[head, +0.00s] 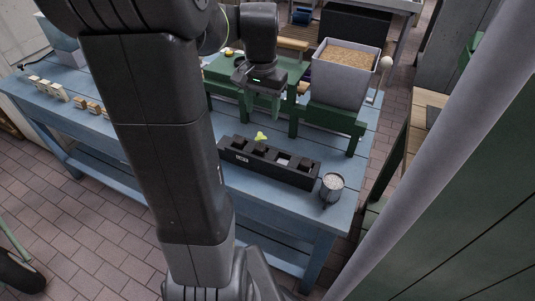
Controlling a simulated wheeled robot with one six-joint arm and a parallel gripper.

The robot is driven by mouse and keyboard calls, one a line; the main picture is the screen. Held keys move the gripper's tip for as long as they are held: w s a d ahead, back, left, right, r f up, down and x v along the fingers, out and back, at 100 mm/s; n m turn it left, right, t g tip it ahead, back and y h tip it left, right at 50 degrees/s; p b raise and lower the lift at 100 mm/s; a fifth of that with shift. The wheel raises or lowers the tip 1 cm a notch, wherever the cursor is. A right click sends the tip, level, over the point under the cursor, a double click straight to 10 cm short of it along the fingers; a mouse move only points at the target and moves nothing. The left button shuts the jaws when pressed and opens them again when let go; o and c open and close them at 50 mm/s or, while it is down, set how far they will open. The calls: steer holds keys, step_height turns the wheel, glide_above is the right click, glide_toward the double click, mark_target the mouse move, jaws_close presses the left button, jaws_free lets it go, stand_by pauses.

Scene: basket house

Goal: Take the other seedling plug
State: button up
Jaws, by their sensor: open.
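A seedling plug with bright green leaves (261,136) stands in one of the wells of a long black tray (300,179) on the blue table. Only its leaves show clearly; its root part is hidden in the tray. Another well of the tray holds something pale (283,160), too small to make out. My gripper (263,108) hangs above and behind the tray, pointing down. It is open, with nothing seen between its fingers, and is apart from the seedling.
A grey bin of brown grain-like material (349,57) stands on a green stand (333,118) behind the tray. A small metal cup with pale contents (332,187) stands at the tray's right end. Several small wooden blocks (50,88) lie at the table's left. My arm hides part of the table.

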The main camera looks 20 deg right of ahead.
glide_above(260, 146)
steer(key=f, duration=0.7)
steer(key=shift+d+f, duration=0.3)
steer(key=shift+f, duration=0.1)
steer(key=f, duration=0.5)
steer(key=shift+a+f, duration=0.1)
steer(key=shift+a, duration=0.15)
steer(key=c, duration=1.1)
steer(key=shift+o, duration=0.3)
